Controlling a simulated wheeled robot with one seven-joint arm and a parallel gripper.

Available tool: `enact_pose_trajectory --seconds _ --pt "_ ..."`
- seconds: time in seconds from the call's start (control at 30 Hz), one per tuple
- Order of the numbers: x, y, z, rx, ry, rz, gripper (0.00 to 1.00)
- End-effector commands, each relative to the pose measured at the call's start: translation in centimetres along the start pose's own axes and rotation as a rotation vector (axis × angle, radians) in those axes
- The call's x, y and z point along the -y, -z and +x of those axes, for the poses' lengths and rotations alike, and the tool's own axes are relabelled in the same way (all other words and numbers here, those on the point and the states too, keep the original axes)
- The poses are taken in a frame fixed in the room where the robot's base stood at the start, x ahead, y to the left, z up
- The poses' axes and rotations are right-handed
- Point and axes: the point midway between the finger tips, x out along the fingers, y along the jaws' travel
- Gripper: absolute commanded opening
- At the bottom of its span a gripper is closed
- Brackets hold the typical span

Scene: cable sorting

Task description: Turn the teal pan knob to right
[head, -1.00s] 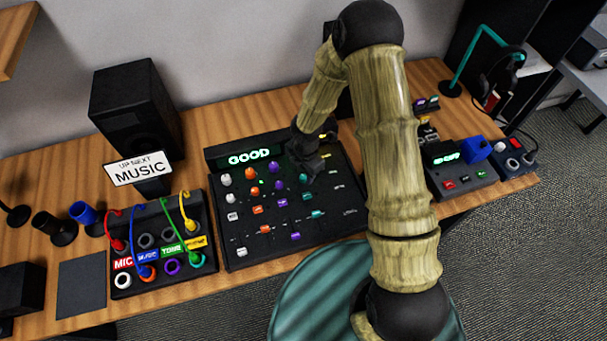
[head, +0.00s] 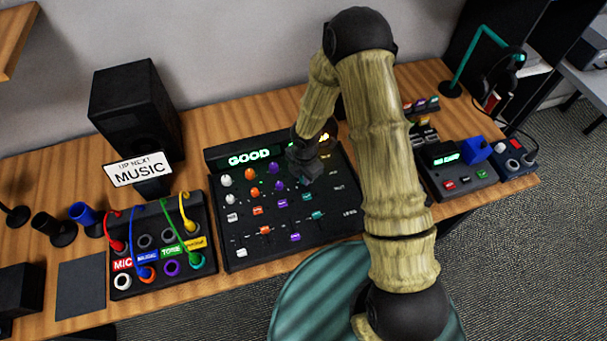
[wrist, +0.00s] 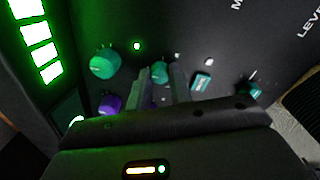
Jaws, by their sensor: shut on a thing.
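The black mixer panel (head: 340,222) carries columns of white, orange, purple and teal controls. In the head view, my gripper (head: 305,172) is over the top of the teal column and hides the teal knobs there. In the wrist view, my gripper (wrist: 160,80) has its two fingers on either side of a teal knob (wrist: 159,72) and is shut on it. A second, larger-looking teal knob (wrist: 104,65) stands free to the left. The pointing direction of the held knob cannot be made out.
A purple knob (wrist: 110,104) is close to the fingers. A teal button (wrist: 201,82) and a teal slider (wrist: 254,92) lie to their right. The patch box (head: 160,275) with coloured cables stands left of the mixer, and a small console (head: 465,187) stands to the right.

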Motion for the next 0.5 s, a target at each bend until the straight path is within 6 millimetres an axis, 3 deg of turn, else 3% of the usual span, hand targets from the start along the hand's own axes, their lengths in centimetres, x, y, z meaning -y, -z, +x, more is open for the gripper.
enact_pose_trajectory --seconds 0.5 --pt "-0.02 -0.01 0.12 0.014 0.000 0.271 0.00"
